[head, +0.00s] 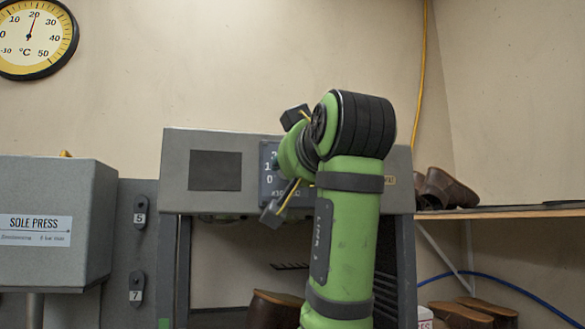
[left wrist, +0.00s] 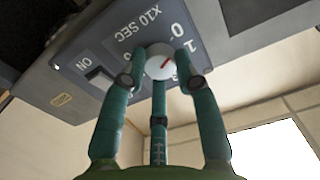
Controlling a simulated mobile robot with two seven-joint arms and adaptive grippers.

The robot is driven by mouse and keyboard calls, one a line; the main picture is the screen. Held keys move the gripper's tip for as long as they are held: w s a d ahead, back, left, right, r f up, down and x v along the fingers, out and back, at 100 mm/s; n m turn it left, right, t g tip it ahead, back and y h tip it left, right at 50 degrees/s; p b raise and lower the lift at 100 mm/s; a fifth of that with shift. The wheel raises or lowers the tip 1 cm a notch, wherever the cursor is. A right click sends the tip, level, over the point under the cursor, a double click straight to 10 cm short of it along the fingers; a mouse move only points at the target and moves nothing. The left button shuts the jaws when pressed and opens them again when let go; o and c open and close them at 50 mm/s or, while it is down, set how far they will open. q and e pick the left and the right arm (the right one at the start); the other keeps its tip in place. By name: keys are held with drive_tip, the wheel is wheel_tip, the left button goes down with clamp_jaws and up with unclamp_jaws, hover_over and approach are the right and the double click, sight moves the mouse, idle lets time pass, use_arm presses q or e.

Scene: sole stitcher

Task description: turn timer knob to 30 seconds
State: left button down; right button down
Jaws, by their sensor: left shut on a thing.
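The fingers of my left gripper (left wrist: 160,58) are closed around the knob. A "0" and a "1" show near it; fingers hide other numbers. In the head view, the dial panel (head: 268,170) shows "2", "1" and "0" on the grey machine (head: 205,139), but my green left arm hides the knob and fingertips. My right gripper is in neither view.
A rocker switch (left wrist: 100,82) marked "NO" as seen sits beside the knob. A sole press (head: 50,262) stands at left, with numbered tags (head: 139,219) on a grey post. Brown shoes (head: 446,190) lie on a shelf at right. A thermometer (head: 36,36) hangs upper left.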

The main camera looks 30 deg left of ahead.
use_arm(q)
drive_tip(key=shift+s+a+r+m+b, duration=0.15)
drive_tip(key=shift+m+b, duration=1.8)
drive_tip(key=shift+m, duration=3.75)
drive_tip(key=shift+w+r+m+b, duration=0.1)
drive_tip(key=shift+m+b, duration=1.8)
drive_tip(key=shift+m, duration=3.8)
